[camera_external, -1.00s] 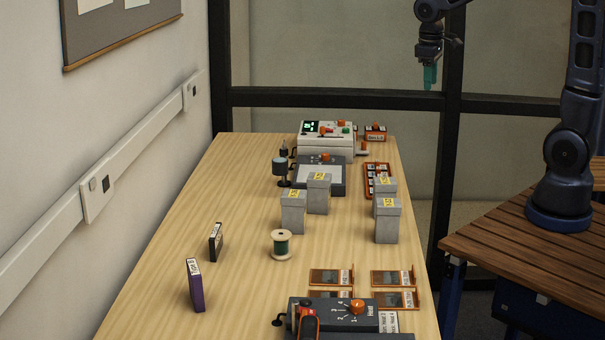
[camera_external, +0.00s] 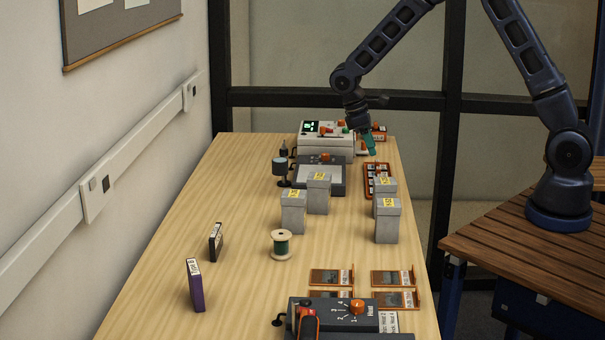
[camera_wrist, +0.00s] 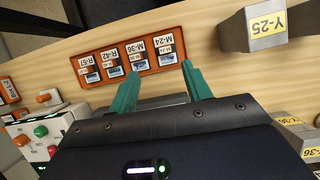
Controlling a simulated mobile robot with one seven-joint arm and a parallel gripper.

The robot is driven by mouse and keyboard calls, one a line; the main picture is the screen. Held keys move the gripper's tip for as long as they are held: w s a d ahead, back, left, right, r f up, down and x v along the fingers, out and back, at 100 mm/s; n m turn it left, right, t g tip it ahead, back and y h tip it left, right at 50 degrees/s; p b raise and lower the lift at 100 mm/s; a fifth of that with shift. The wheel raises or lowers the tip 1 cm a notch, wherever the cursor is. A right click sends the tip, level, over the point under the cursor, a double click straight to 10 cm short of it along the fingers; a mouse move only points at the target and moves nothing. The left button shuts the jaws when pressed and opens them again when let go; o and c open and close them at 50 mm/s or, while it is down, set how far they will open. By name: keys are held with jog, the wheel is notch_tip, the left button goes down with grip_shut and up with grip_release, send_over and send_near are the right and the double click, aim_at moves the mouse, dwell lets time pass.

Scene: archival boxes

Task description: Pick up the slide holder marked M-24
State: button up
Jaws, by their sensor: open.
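The slide holder marked M-24 (camera_wrist: 166,49) stands at the right end of an orange rack (camera_wrist: 182,76) in the wrist view, beside M-36 (camera_wrist: 137,53), R-42 (camera_wrist: 111,60) and R-57 (camera_wrist: 87,65). The rack also shows in the external view (camera_external: 367,188) at the table's back right; its labels are too small to read there. My gripper (camera_wrist: 161,72), with teal fingers, is open and empty. In the wrist view its fingertips lie just below M-24 and M-36. In the external view my gripper (camera_external: 369,143) is above the table, behind the rack.
A grey box marked Y-25 (camera_wrist: 265,28) stands close to the rack. Other grey boxes (camera_external: 387,222) stand in front of the rack. A white device (camera_external: 326,142) with coloured knobs is at the back left of the rack. The table's left middle is mostly clear.

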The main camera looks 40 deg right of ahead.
jog(key=x, duration=0.4)
jog(key=a+x, duration=0.1)
jog(key=x, duration=0.1)
jog(key=shift+w+d+f, duration=0.15)
jog(key=shift+f, duration=0.3)
jog(key=shift+a+x, duration=0.15)
jog(key=shift+x, duration=1.15)
jog(key=shift+a+x, duration=0.15)
jog(key=shift+x, duration=1.15)
jog(key=shift+f, duration=0.1)
jog(key=c, duration=1.1)
